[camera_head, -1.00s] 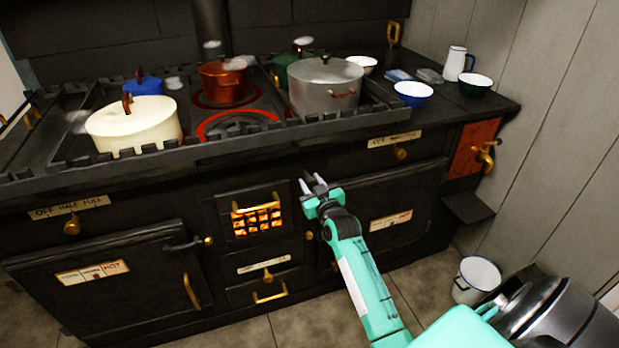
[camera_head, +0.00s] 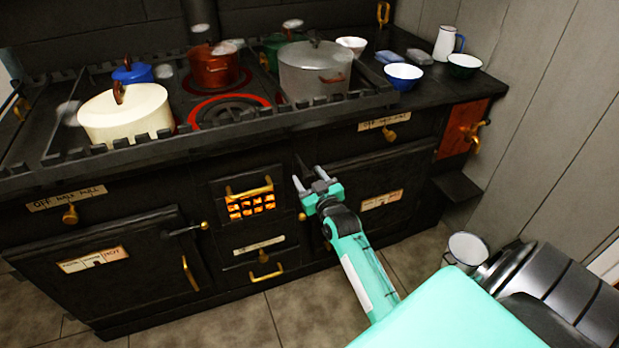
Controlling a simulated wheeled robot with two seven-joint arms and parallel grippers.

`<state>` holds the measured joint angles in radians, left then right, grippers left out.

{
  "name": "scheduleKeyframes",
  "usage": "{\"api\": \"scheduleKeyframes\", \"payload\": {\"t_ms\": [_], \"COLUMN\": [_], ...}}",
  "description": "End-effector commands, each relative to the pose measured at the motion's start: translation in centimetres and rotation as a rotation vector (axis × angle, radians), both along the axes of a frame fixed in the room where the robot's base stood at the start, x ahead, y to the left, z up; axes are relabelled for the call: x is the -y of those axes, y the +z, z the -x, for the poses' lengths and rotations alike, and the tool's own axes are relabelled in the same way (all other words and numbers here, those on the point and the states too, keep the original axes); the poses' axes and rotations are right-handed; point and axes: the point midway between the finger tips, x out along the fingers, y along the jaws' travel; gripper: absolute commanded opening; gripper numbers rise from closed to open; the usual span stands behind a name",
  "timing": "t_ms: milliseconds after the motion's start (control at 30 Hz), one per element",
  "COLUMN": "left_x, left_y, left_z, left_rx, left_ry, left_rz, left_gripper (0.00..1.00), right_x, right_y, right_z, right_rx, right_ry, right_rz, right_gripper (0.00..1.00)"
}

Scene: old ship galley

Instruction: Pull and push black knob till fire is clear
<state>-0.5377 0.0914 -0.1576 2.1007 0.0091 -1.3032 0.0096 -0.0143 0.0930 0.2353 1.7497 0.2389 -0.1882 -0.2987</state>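The fire (camera_head: 250,204) glows orange behind a barred grate in the middle of the black stove front (camera_head: 215,190). A brass rail runs above the grate. My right gripper (camera_head: 309,178) is in front of the stove, just right of the fire. Its two fingers are apart, with nothing visibly held between them. A dark pointed piece (camera_head: 303,164) shows just above its fingertips; I cannot tell whether it is the black knob or whether the fingers touch it. My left gripper is not in view.
Pots stand on the stove top, including a cream pot (camera_head: 125,117) and a grey pot (camera_head: 314,72). Oven doors flank the fire. A white bucket (camera_head: 467,248) stands on the floor at right. Tiled floor in front of the stove is clear.

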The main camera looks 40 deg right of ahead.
Motion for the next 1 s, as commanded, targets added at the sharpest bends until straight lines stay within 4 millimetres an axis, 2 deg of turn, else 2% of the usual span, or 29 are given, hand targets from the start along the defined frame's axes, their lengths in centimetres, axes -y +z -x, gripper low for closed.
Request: {"api": "scheduleKeyframes", "payload": {"t_ms": [367,467,767,1000], "left_x": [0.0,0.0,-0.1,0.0], "left_y": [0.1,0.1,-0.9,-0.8], "left_z": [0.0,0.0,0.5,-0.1], "left_rx": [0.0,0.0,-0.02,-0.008], "left_ry": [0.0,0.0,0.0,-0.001], "left_rz": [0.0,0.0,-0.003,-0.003], "left_gripper": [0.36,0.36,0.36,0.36], "right_x": [-0.1,-0.3,-1.3,-2.1], "right_y": [0.0,0.0,-0.1,0.0], "right_z": [0.6,1.8,7.2,11.2], "right_rx": [0.0,-0.001,-0.002,-0.002], "right_ry": [0.0,0.0,0.0,0.0], "right_rz": [0.0,0.001,0.002,-0.001], "right_gripper": [0.54,0.54,0.54,0.54]}}
